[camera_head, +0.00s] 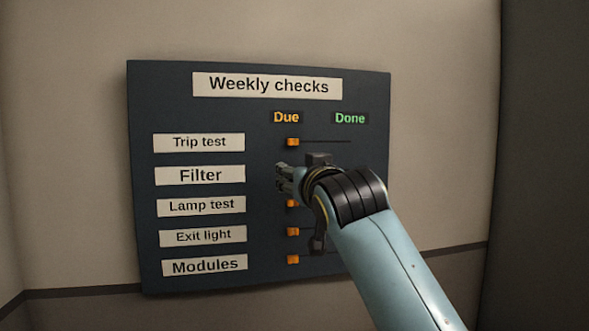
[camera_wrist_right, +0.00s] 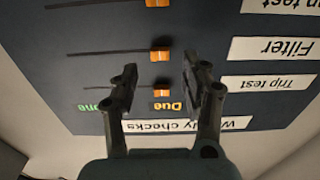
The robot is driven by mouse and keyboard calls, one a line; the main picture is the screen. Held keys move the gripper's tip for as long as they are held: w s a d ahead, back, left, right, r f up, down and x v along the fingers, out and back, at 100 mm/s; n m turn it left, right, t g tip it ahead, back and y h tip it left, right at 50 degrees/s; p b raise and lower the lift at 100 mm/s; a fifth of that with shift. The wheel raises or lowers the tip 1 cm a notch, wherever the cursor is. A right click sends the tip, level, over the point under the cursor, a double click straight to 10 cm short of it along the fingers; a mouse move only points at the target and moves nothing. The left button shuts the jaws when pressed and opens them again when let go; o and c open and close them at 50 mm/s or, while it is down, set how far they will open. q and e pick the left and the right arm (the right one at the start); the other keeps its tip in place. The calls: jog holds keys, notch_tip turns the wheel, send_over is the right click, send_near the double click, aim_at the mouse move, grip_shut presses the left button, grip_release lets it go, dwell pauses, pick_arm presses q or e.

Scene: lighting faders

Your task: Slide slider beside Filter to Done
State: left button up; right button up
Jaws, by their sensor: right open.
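The dark blue board (camera_head: 240,270) is titled "Weekly checks", with a Due column (camera_head: 286,118) and a Done column (camera_head: 350,118). The Filter label (camera_head: 200,175) is in the second row. In the head view its slider is hidden behind my right gripper (camera_head: 284,179). In the upside-down right wrist view the orange Filter slider (camera_wrist_right: 160,52) sits at the Due end of its dark track. My right gripper (camera_wrist_right: 160,68) is open in front of the board, with its fingers on either side of the Filter slider in that picture. Contact cannot be told. My left gripper is out of view.
The Trip test slider (camera_head: 292,142) is just above, at Due. The Lamp test slider (camera_head: 292,204), Exit light slider (camera_head: 293,231) and Modules slider (camera_head: 293,259) are below, also at Due. My right arm covers the lower right of the board. Plain wall (camera_head: 70,120) surrounds it.

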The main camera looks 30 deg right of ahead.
jog(key=x, duration=0.3)
jog(key=shift+w+d, duration=0.15)
jog(key=shift+w, duration=0.2)
jog(key=c, duration=0.9)
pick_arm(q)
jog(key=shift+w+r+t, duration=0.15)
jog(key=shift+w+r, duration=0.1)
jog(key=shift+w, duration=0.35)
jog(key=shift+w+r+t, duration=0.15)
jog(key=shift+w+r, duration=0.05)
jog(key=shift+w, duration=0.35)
pick_arm(e)
grip_shut()
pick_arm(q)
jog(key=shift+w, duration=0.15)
